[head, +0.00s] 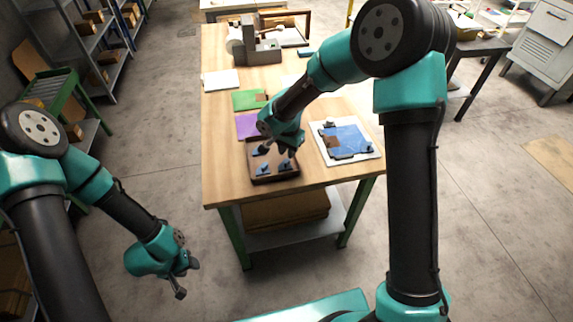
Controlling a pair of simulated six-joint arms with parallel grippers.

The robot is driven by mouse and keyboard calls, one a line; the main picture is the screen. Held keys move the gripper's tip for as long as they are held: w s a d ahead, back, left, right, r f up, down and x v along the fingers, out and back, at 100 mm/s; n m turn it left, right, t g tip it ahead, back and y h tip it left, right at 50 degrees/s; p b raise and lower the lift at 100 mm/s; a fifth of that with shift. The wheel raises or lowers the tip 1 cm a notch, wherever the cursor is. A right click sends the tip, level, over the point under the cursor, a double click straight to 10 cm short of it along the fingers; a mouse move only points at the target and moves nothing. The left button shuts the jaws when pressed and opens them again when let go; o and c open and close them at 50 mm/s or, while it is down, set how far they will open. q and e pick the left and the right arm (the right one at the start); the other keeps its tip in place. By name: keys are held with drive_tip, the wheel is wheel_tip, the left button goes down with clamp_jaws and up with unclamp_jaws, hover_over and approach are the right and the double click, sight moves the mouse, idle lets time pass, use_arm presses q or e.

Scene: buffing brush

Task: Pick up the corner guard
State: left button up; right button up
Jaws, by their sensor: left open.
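A brown tray (277,179) lies near the front edge of the table. Several small blue pieces stand in it, one of them at its front left (262,169); they may be corner guards, but they are too small to tell. My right gripper (276,152) is over the back part of the tray, pointing down, and hides some of what is there. Whether its jaws are open or touch a piece is not clear. My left gripper (185,281) is open and empty, over the floor left of the table.
A blue panel (345,138) with dark pieces at its edges lies on a white board right of the tray. Purple (246,126) and green (247,100) sheets lie behind the tray. A grey machine (262,52) stands at the table's back. The table's front left is bare.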

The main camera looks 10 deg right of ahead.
sight(285, 165)
drive_tip(key=shift+f, duration=0.1)
drive_tip(key=shift+w+d+f, duration=0.1)
drive_tip(key=shift+f, duration=1.2)
drive_tip(key=shift+w+d+f, duration=0.1)
drive_tip(key=shift+f, duration=1.15)
drive_tip(key=shift+a, duration=0.1)
clamp_jaws()
